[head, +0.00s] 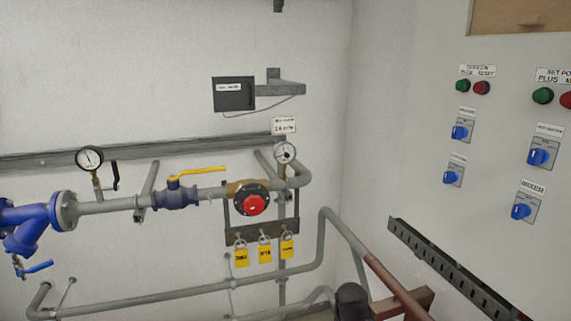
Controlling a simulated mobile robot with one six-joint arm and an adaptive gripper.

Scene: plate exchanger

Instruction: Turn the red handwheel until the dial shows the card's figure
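The red handwheel (253,204) sits on a dark round body on the grey pipe, against the white wall in the middle of the head view. The dial (284,153), a small white round face, is above and to the right of it. Its reading is too small to tell. A white card (284,125) with black print is just above the dial. Its figure is too small to read surely. My gripper does not show in this view, and nothing touches the handwheel.
A valve with a yellow lever (197,173) and a black-rimmed gauge (89,158) are left of the handwheel. Yellow tags (264,256) hang below it. A lower grey pipe (140,303) runs beneath. A control cabinet (420,110) stands at the right.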

